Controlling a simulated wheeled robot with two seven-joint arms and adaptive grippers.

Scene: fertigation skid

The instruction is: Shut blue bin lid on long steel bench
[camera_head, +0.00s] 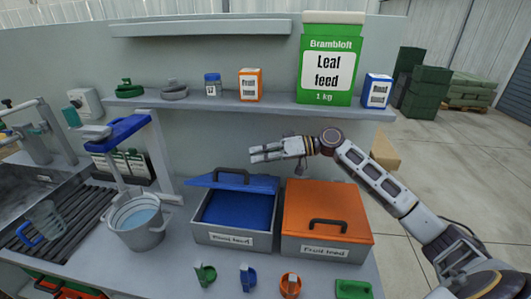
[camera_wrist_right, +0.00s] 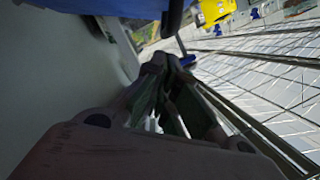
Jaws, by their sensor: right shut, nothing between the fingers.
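The lid's dark handle (camera_head: 232,174) faces up. My right gripper (camera_head: 252,154) is shut and empty, just above and behind the lid's upper edge; I cannot tell whether it touches the lid. It also shows in the right wrist view (camera_wrist_right: 165,65), below a blue surface that I cannot identify for certain. My left gripper is not in view.
An orange-lidded bin (camera_head: 304,205) stands close on the right. A bucket of water (camera_head: 140,222) is on the left. Small coloured items, including a blue one (camera_head: 247,278), line the front.

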